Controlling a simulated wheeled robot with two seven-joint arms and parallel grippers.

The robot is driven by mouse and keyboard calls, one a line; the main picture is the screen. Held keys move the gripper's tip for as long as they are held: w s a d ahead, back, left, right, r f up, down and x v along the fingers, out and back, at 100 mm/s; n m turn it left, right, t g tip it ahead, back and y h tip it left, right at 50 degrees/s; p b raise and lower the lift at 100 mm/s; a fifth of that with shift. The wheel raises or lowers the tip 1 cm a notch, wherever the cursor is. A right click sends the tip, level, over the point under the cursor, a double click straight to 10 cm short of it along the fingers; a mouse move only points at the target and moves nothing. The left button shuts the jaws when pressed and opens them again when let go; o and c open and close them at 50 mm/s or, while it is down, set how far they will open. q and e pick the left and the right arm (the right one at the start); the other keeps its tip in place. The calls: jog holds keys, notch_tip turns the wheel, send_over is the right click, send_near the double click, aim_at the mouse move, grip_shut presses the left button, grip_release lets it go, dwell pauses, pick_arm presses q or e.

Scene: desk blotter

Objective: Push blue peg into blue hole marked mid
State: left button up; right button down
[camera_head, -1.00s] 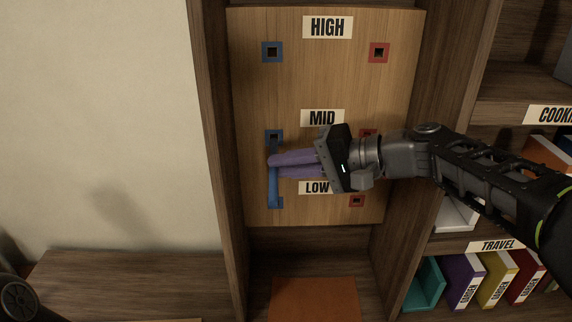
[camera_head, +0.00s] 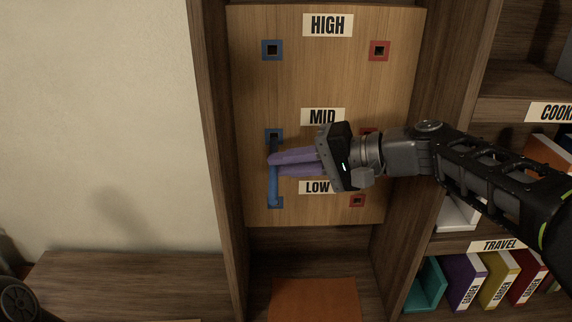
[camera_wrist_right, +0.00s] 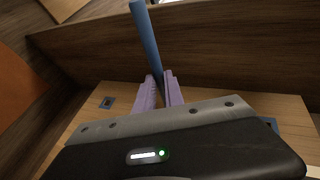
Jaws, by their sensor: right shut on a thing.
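The blue peg (camera_head: 273,185) is a long thin rod, held roughly upright in the head view in front of the board. My right gripper (camera_head: 270,158) has purple fingers shut on it. In the right wrist view the peg (camera_wrist_right: 146,38) sticks out past the fingertips (camera_wrist_right: 159,80). The blue-framed mid hole (camera_head: 274,135) is just above the fingertips, close to the peg's upper part in the picture. I cannot tell the gap in depth between peg and board. My left gripper is out of view.
The wooden board (camera_head: 320,85) also has a high blue hole (camera_head: 272,50), a low blue hole (camera_head: 276,202) and red-framed holes (camera_head: 379,50) at the right. Shelves with books (camera_head: 463,280) stand at the right. An orange panel (camera_head: 315,299) lies below the board.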

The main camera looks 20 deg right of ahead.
dwell(0.8)
jog(key=shift+w+d+p, duration=0.2)
jog(key=shift+w+d, duration=0.1)
jog(key=shift+w, duration=0.85)
jog(key=shift+w+d+p, duration=0.2)
jog(key=shift+w+d, duration=0.1)
jog(key=shift+w, duration=0.8)
jog(key=shift+w+d+p, duration=0.2)
jog(key=shift+w+d, duration=0.1)
jog(key=shift+w, duration=0.85)
jog(key=c, duration=1.3)
grip_release()
jog(key=shift+c, duration=0.2)
jog(key=shift+s, duration=0.1)
